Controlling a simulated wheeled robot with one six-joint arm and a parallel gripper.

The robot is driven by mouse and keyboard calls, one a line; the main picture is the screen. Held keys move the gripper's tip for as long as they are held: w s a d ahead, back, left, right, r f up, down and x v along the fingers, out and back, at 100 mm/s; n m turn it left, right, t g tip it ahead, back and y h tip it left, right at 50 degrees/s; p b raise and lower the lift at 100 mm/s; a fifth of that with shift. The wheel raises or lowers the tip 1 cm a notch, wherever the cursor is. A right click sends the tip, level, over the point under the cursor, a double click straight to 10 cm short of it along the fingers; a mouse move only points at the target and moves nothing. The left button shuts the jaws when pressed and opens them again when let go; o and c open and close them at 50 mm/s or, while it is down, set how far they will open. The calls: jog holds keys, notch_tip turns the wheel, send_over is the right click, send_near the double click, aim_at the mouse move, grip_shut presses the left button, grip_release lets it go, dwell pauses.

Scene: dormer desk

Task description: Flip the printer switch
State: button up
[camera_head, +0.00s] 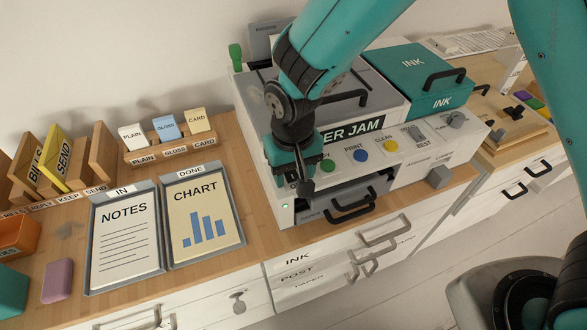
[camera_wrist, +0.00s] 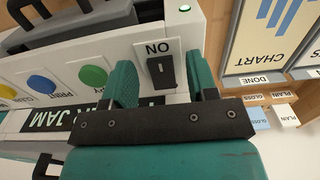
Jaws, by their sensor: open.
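The printer (camera_head: 410,145) stands on the desk with a "PAPER JAM" plate and a row of controls on its front. In the wrist view a small black switch (camera_wrist: 161,70) sits beside an upside-down "ON" label (camera_wrist: 158,47). My gripper (camera_head: 300,182) is at the left end of the printer's control panel and hides the switch in the head view. Its two teal fingers are apart, one on each side of the switch in the wrist view. Whether they touch it cannot be told.
Green, blue and yellow buttons (camera_head: 361,155) lie along the panel, with knobs farther right. A drawer with a dark handle (camera_head: 352,210) is below. A teal ink box (camera_head: 405,75) is on top. The chart tray (camera_head: 240,240) and notes tray (camera_head: 92,285) lie left.

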jog(key=c, duration=0.9)
jog(key=shift+w+r+p, duration=0.1)
jog(key=shift+r+p, duration=0.1)
jog(key=shift+p, duration=0.4)
jog(key=shift+f+g+p, duration=0.1)
jog(key=shift+g+p, duration=0.3)
jog(key=shift+g, duration=0.2)
jog(key=o, duration=0.9)
